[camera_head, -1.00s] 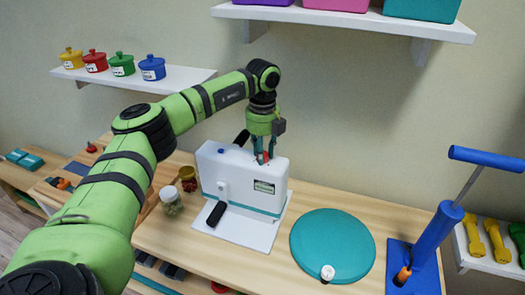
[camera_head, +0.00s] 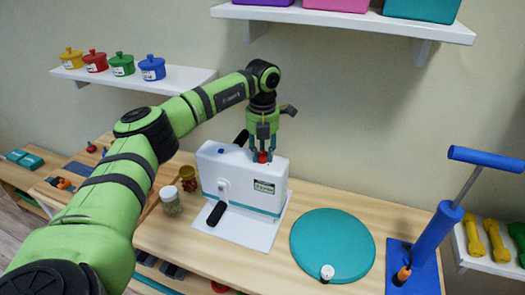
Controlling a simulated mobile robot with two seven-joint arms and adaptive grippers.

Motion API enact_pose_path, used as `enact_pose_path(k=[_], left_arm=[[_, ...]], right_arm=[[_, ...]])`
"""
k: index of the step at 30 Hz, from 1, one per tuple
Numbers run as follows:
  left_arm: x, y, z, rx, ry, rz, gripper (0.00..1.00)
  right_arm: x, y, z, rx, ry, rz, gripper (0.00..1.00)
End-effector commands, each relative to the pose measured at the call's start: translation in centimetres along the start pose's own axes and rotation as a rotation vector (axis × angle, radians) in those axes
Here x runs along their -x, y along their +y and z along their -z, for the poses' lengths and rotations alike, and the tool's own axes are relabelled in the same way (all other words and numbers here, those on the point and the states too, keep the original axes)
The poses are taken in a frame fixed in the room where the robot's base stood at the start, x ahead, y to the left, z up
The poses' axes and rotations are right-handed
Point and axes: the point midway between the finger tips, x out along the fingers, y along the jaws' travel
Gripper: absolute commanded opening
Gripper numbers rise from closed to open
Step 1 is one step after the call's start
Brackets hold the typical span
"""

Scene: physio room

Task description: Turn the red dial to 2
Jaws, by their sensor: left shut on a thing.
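The red dial (camera_head: 262,157) sits on top of a white box-shaped device (camera_head: 215,172) with a teal stripe, on the wooden table. My left gripper (camera_head: 262,154) points down from above, its fingers around the red dial and shut on it. The fingers hide part of the dial, and I cannot read any number or mark by it. A small label with a dark header (camera_head: 264,186) is on the front of the device. My right gripper is not in view.
The device has black handles, one low in front (camera_head: 216,213). Two jars (camera_head: 171,200) stand left of it. A teal disc (camera_head: 332,245) and a blue pump (camera_head: 437,240) are to the right. A shelf (camera_head: 345,22) overhangs above.

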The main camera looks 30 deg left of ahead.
Motion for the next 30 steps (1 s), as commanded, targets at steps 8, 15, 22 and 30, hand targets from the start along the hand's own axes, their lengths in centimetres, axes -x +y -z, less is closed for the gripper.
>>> enact_pose_path(k=[8,15,22,30], left_arm=[[-0.13,-0.03,0.07,-0.096,0.004,0.0,0.0],[-0.13,-0.03,0.07,-0.118,0.004,0.0,0.0],[-0.14,-0.04,0.07,-0.117,0.004,0.0,0.0],[-0.09,-0.03,0.04,-0.117,0.002,0.0,0.56]], right_arm=[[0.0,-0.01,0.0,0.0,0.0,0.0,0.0],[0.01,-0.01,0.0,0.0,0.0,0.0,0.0],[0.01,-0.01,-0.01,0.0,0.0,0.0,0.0],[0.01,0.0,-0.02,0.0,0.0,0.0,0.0]])
